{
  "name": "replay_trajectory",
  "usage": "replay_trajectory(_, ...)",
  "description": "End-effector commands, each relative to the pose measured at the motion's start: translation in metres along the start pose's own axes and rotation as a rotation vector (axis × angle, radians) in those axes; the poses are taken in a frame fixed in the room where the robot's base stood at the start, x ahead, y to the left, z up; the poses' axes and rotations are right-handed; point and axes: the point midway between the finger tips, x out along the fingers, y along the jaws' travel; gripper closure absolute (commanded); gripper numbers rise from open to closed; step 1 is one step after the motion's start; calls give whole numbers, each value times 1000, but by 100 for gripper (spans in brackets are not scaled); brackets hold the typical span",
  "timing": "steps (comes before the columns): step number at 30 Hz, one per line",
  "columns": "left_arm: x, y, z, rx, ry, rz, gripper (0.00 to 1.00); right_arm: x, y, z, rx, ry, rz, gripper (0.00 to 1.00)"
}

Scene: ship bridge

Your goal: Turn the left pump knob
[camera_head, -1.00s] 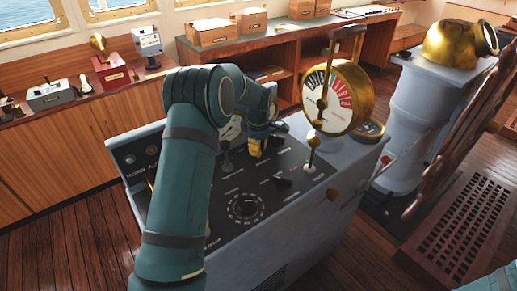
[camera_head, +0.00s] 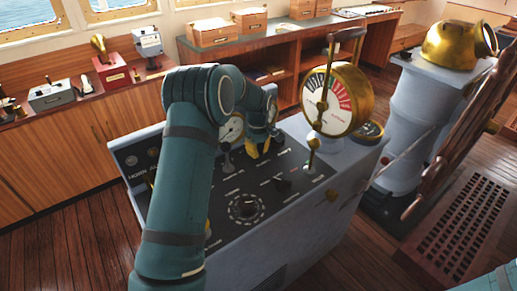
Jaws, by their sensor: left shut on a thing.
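The console (camera_head: 215,232) has a dark top panel with knobs, levers and dials. My left gripper (camera_head: 258,149) reaches over its far middle part from the left, fingers pointing down with yellow tips. It is shut on a small knob at the panel, which I take for the left pump knob; the fingers hide it almost wholly.
A brass telegraph dial (camera_head: 345,100) with a lever rises right of my left gripper. A ship's wheel (camera_head: 455,150) stands at the right.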

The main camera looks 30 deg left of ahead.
Motion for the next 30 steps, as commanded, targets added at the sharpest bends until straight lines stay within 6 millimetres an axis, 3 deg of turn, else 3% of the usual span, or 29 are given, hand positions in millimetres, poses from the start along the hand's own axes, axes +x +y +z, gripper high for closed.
replay_trajectory(15,2,-7,0,455,-4,-4,100,-8,-3,-4,3,9,1,53)
replay_trajectory(30,2,-9,-2,656,-5,-4,100,-11,-4,-5,3,11,1,53)
